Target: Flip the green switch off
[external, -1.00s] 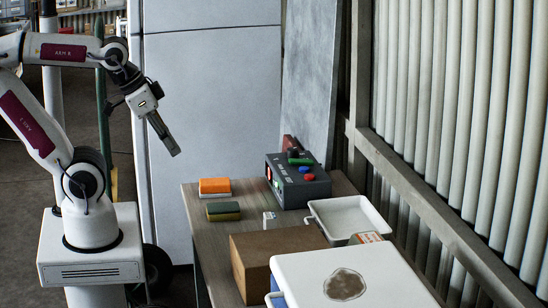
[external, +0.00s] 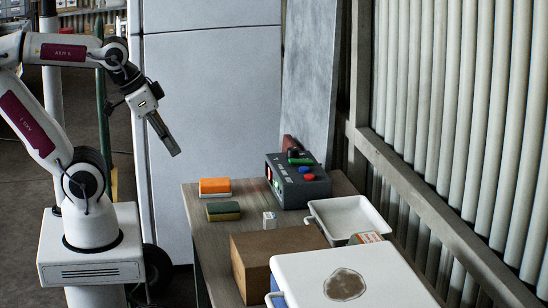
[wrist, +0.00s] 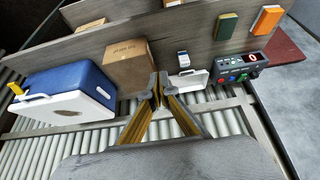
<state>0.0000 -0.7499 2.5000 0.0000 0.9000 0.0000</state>
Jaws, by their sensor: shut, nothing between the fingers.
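A dark grey control box (external: 300,187) stands at the far end of the table, with a green switch (external: 300,161), a blue one and a red one in a row on top. In the wrist view the control box (wrist: 238,68) is at the right, with the green switch (wrist: 244,77) nearest its display, which shows a red 0. The switch's exact position is too small to tell. My gripper (external: 175,152) is shut and empty, well above and left of the box in the external view. It also shows in the wrist view (wrist: 158,90), apart from everything.
A small white carton (external: 269,219), white tray (external: 313,211), cardboard box (external: 257,284) and white-lidded cooler (external: 392,279) stand nearer. A grey panel and slatted wall rise behind. Air around my gripper is clear.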

